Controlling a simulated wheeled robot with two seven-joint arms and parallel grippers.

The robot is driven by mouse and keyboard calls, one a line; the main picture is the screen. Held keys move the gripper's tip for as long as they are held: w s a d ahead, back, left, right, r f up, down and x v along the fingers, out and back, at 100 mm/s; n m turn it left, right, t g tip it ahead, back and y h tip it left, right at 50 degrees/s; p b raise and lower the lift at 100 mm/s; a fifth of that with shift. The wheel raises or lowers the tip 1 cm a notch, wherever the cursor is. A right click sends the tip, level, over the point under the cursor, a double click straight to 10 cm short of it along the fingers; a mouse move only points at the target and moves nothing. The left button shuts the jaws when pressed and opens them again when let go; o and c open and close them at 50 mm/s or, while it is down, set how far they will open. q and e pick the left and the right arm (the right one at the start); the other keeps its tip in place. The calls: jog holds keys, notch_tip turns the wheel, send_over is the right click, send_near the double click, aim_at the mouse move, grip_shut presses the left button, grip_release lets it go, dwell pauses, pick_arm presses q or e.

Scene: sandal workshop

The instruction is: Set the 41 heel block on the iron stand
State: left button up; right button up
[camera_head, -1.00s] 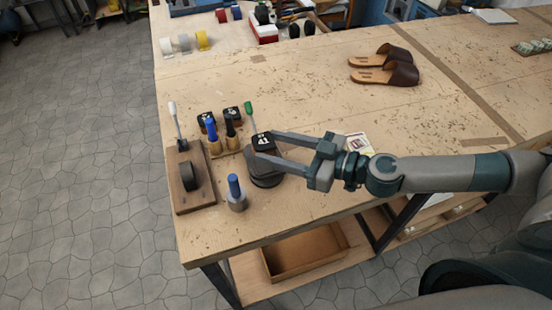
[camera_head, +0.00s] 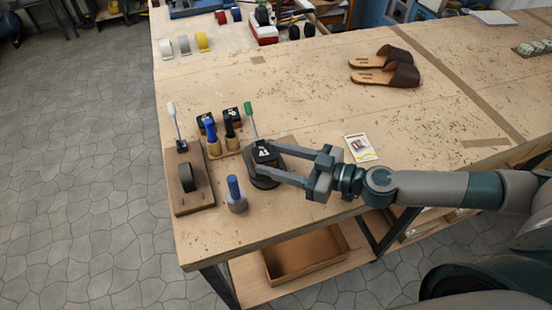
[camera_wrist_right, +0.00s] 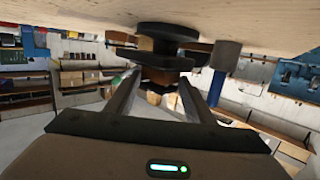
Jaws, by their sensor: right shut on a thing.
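The black heel block marked 41 (camera_head: 263,154) is held between the fingers of my right gripper (camera_head: 264,157), directly over the iron stand (camera_head: 263,183). The stand is dark with a round base and stands near the bench's front edge. In the right wrist view, the block (camera_wrist_right: 160,74) lies between the two fingertips (camera_wrist_right: 158,83), close against the stand's plate (camera_wrist_right: 146,54). I cannot tell if block and plate fully touch. The fingers hide part of the stand in the head view. My left gripper is not in view.
Further left is a wooden board (camera_head: 189,202) with a black roll. Two black blocks (camera_head: 231,113) and upright tools stand behind. A card (camera_head: 360,147) lies right. Brown sandals (camera_head: 388,75) lie far back.

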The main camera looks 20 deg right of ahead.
jog(key=shift+f, duration=0.15)
jog(key=o, duration=1.1)
jog(key=shift+o, duration=0.2)
jog(key=shift+s+d+b, duration=0.35)
jog(key=shift+s+d, duration=0.05)
jog(key=shift+d, duration=0.1)
pick_arm(q)
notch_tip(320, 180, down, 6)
jog(key=b, duration=0.5)
pick_arm(e)
jog(key=v, duration=0.8)
jog(key=shift+s+d+f, duration=0.1)
jog(key=shift+s, duration=0.05)
jog(key=shift+b+v, duration=1.05)
jog(key=shift+b, duration=0.1)
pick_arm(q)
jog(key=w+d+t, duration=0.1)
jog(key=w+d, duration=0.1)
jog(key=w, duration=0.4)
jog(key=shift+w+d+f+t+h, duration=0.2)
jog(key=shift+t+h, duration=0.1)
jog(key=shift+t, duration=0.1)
pick_arm(e)
jog(key=shift+s+d+r, duration=0.1)
jog(key=shift+r, duration=0.3)
